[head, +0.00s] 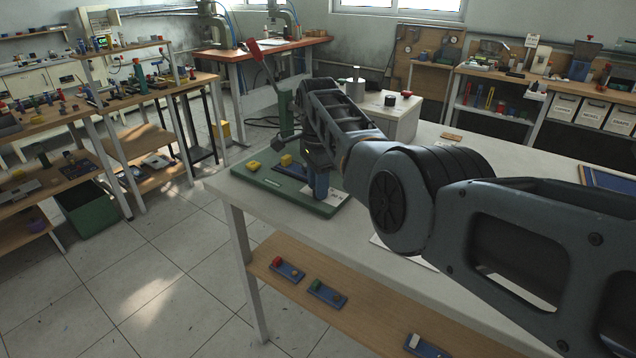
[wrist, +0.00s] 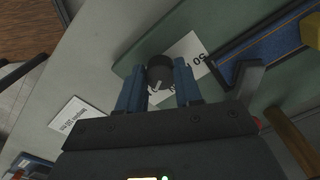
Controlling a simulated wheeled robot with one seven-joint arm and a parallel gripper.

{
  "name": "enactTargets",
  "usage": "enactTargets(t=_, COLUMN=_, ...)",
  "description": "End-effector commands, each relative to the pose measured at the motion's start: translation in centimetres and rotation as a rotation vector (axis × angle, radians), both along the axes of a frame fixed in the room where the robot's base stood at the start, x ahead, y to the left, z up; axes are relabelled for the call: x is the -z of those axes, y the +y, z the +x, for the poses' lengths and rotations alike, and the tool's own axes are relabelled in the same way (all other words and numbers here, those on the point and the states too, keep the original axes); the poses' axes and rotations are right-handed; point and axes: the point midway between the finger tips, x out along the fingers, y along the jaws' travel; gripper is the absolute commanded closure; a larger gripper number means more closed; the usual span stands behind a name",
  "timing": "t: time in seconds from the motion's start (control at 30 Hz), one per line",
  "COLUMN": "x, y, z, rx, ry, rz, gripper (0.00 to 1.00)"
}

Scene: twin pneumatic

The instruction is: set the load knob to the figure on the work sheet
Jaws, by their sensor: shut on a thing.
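The load knob (wrist: 160,68) is a dark round knob in the wrist view, with a pale pointer mark on its near side. It stands over a white scale card (wrist: 190,48) on the green base (wrist: 135,58). The figure 50 shows on the card; other figures are partly hidden by the fingers. My gripper (wrist: 158,78) has its two blue fingers on either side of the knob, shut on it. In the head view my gripper (head: 319,184) points down at the front of the green base (head: 262,186); the knob is hidden there. A white printed sheet (wrist: 80,118) lies on the table, its print too small to read.
The green press column with a red lever (head: 260,62) stands close behind my gripper. Yellow pieces (head: 253,167) sit on the base. A white table (head: 240,200) carries it, with a wooden shelf (head: 380,318) below. A grey block (head: 395,112) stands behind.

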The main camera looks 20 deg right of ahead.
Motion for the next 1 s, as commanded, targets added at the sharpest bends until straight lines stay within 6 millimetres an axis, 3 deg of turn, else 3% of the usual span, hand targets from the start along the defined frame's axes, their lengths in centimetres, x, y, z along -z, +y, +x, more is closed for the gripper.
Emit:
enactTargets(t=0.47, x=-0.04, y=-0.03, z=-0.06, rx=-0.138, ry=0.0, rz=0.001, gripper=0.96)
enactTargets(t=1.0, x=-0.05, y=-0.21, z=-0.26, rx=-0.63, ry=0.0, rz=0.0, gripper=0.96)
